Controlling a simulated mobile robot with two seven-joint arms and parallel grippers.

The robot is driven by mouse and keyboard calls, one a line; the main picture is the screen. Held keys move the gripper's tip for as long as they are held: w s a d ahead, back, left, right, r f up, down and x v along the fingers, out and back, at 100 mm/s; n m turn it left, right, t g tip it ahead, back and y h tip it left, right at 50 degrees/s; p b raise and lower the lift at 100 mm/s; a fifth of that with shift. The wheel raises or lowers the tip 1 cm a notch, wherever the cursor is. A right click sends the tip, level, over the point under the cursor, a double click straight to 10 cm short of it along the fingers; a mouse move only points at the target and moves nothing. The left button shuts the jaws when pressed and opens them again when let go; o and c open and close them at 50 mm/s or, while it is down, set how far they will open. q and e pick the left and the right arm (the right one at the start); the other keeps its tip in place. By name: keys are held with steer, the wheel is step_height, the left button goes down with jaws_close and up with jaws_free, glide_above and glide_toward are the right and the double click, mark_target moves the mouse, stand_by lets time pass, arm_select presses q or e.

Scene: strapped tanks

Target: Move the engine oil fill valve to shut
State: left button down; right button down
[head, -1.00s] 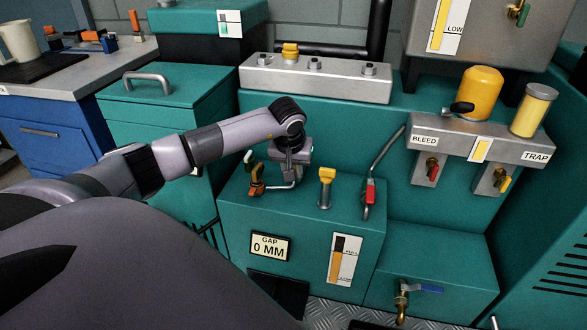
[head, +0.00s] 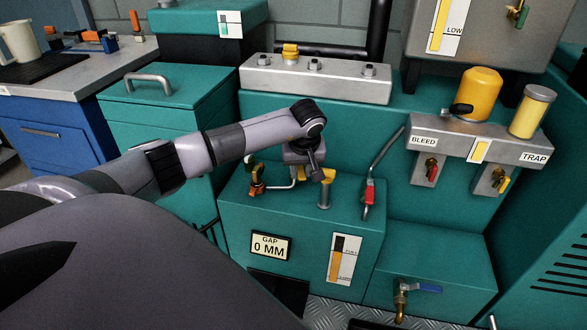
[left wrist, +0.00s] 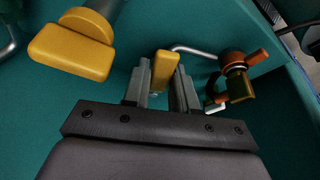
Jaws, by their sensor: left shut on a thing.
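My left gripper (head: 302,168) is over the teal tank (head: 238,218), just left of a yellow T-shaped handle (head: 328,176) on an upright grey stem. In the left wrist view my left gripper (left wrist: 161,92) is shut on a small yellow piece (left wrist: 164,70). I cannot tell whether this piece belongs to the engine oil fill valve. A copper-coloured valve (head: 257,180) with orange and dark green parts stands left of the gripper; it also shows in the left wrist view (left wrist: 236,72). No oil fill label is readable. My right gripper is not in view.
A nozzle with a red grip (head: 370,190) stands right of the T-shaped handle. A blue-handled tap (head: 425,288) is on the lower front. A thin grey pipe (left wrist: 192,49) runs close beyond the fingers. Bleed (head: 431,166) and trap (head: 503,181) valves are farther right.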

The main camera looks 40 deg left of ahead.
arm_select(q)
steer(key=shift+w+d+n, duration=0.4)
steer(key=shift+w+n, duration=0.05)
steer(key=shift+n, duration=0.35)
steer(key=shift+w+d+n+g+y, duration=0.15)
steer(key=shift+w+n+g+y, duration=0.35)
steer(key=shift+n, duration=0.5)
steer(key=shift+s, duration=0.1)
steer(key=shift+w+d+n+b, duration=0.15)
steer(key=shift+w+n+b, duration=0.2)
steer(key=shift+n, duration=0.25)
steer(key=shift+w+f+n+g+b, duration=0.1)
steer(key=shift+w+n+g+b, duration=0.35)
steer(key=shift+n, duration=0.45)
steer(key=shift+w+n+g, duration=0.1)
steer(key=shift+n+g, duration=0.15)
steer(key=shift+n, duration=0.05)
